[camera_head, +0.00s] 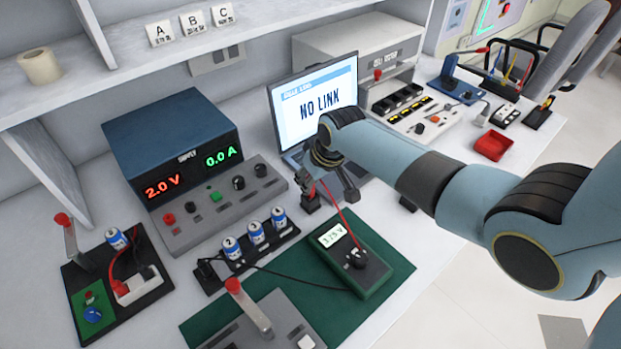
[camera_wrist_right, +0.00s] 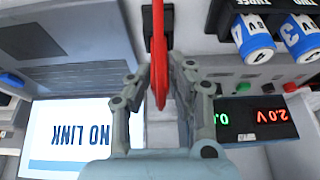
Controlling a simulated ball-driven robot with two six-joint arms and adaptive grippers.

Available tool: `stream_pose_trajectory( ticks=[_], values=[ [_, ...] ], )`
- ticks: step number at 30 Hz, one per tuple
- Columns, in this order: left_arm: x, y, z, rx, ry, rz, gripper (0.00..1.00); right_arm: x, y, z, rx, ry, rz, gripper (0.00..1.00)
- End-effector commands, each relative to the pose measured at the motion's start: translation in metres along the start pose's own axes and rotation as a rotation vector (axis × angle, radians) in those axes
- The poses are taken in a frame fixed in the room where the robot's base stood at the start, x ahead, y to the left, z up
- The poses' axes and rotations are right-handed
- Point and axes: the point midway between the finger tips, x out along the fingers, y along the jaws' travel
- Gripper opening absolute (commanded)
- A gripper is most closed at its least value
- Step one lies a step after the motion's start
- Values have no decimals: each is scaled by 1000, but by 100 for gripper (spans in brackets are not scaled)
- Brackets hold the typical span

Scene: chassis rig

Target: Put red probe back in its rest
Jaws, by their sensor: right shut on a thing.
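My right gripper (camera_head: 330,196) is shut on the red probe (camera_wrist_right: 158,55) above the bench, in front of the laptop. In the right wrist view the red probe lies lengthwise between the two fingers (camera_wrist_right: 158,80). A red lead (camera_head: 346,218) runs from the gripper to the green multimeter (camera_head: 372,283), whose display is lit. A black lead (camera_head: 305,280) runs from the multimeter to the left end of the battery rack (camera_head: 209,285). A black piece shows beside the probe in the wrist view; I cannot tell whether it is the rest. My left gripper is not in view.
Several blue-and-white batteries (camera_head: 256,232) stand in the rack. The power supply (camera_head: 178,140) reads 2.0 V and 0.0 A. The laptop (camera_head: 318,103) shows NO LINK. A green mat (camera_head: 398,262) lies under the multimeter. A red tray (camera_head: 493,145) sits at the right.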

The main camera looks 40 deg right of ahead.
Motion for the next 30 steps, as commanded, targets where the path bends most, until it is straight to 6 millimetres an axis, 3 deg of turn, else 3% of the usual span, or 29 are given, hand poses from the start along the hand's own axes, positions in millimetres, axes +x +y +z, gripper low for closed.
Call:
stream_pose_trajectory(
  ticks=[16, 17, 22, 30],
  values=[
    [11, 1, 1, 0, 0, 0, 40, 13, 0, 6, 0, -1, 0, 0],
    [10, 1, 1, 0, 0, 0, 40, 13, 0, 5, 0, 0, 0, 21],
    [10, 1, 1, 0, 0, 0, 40, 12, 0, 5, 0, 0, 0, 43],
    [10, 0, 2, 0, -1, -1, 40, 12, 0, 5, 0, 0, 0, 44]
  ],
)
